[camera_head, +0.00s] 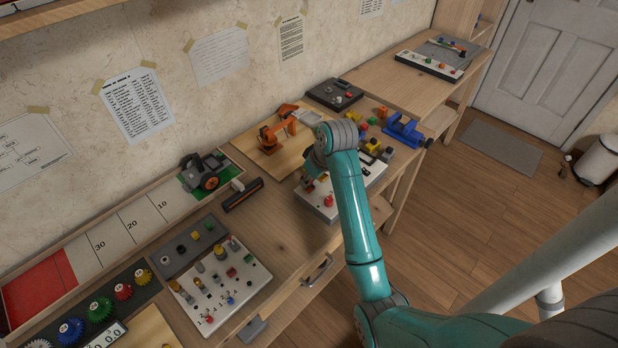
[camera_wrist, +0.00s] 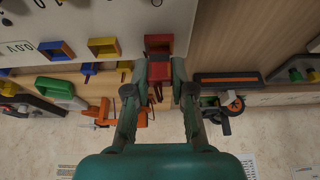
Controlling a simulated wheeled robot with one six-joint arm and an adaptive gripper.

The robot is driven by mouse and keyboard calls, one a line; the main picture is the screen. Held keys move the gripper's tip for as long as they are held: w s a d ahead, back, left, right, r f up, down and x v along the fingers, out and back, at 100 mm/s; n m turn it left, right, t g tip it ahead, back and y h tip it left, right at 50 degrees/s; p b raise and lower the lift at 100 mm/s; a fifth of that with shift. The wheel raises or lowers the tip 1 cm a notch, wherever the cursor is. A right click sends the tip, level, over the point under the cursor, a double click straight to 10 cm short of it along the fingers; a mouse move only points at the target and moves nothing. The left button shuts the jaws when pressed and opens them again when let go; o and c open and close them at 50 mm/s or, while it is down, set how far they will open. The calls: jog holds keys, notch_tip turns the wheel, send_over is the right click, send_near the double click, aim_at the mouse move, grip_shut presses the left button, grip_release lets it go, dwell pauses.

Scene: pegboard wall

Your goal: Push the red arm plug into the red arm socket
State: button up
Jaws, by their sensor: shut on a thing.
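My gripper (camera_wrist: 158,72) is shut on a small red block, the red arm plug (camera_wrist: 160,71), between its two fingers. Directly beyond the plug in the wrist view is a red open-faced housing, the red arm socket (camera_wrist: 158,42), at the edge of a white board. The plug lines up closely with the socket; I cannot tell whether they touch or how far the plug is in. In the head view my gripper (camera_head: 311,184) is low over the white board (camera_head: 322,212), largely hidden by my wrist, and the plug cannot be made out.
A yellow socket (camera_wrist: 104,47) and a blue socket (camera_wrist: 60,50) sit beside the red one. An orange toy arm (camera_head: 277,133) stands on a wooden board behind. A black-and-orange bar (camera_head: 243,194) lies left of the white board. A blue vise (camera_head: 403,131) is to the right.

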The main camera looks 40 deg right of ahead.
jog(key=shift+f, duration=0.65)
jog(key=o, duration=0.9)
jog(key=shift+r, duration=0.15)
jog(key=shift+r, duration=2.4)
